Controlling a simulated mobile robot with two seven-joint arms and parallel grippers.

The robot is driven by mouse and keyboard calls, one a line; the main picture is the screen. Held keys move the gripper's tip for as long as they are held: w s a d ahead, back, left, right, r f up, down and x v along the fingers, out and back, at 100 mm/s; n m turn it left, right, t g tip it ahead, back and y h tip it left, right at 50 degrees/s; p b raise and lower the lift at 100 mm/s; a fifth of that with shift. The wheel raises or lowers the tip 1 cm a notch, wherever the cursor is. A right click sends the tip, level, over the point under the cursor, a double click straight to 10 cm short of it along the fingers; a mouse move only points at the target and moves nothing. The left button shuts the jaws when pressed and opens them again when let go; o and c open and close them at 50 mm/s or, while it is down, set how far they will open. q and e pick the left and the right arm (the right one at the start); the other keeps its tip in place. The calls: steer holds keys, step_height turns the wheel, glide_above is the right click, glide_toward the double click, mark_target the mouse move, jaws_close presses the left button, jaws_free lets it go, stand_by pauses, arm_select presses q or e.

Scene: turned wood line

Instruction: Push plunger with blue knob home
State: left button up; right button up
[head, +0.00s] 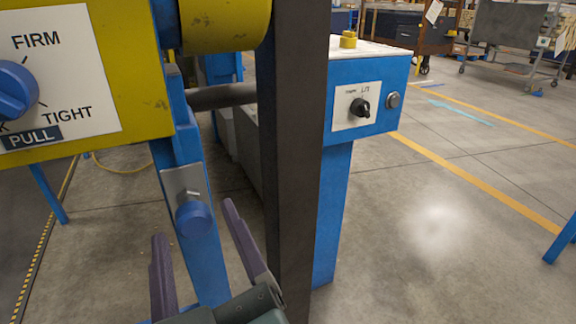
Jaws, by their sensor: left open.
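The plunger's round blue knob (195,219) stands out from a grey metal plate (174,184) on a slanted blue post (205,262). A short bright metal stem shows just above the knob, near the plate. My left gripper (195,221) comes up from the bottom of the head view. Its two purple fingers are spread wide, one to the left and one to the right of the knob in the picture. Nothing shows between them except the knob and post behind. I cannot tell whether a finger touches the knob. My right gripper is not in view.
A yellow panel (143,98) with a blue dial (14,92), marked FIRM, TIGHT and PULL, fills the upper left. A dark upright (292,150) stands right of the knob. Behind it is a blue box (345,72) with a black switch (360,108). Open floor lies right.

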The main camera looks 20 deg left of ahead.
arm_select(q)
steer(key=v, duration=0.6)
steer(key=shift+s+d, duration=0.2)
steer(key=shift+d, duration=0.05)
steer(key=s+a+r+n+g+h+p, duration=0.45)
steer(key=r+n+p, duration=0.35)
steer(key=p, duration=0.6)
steer(key=s+a+r+n+g+h+p, duration=0.4)
steer(key=r+n+p, duration=0.45)
steer(key=p, duration=0.65)
steer(key=d+r+n+h+p, duration=0.1)
steer(key=r+n+h+p, duration=0.1)
steer(key=r+p, duration=2.2)
steer(key=w+d+r+n+h+p, duration=0.1)
steer(key=d+r+n+h+p, duration=0.1)
steer(key=r+p, duration=2.2)
step_height(320, 180, up, 6)
steer(key=shift+w+f+n+h, duration=0.15)
steer(key=shift+w+n+h, duration=0.2)
steer(key=shift+h, duration=0.4)
steer(key=shift+t, duration=0.25)
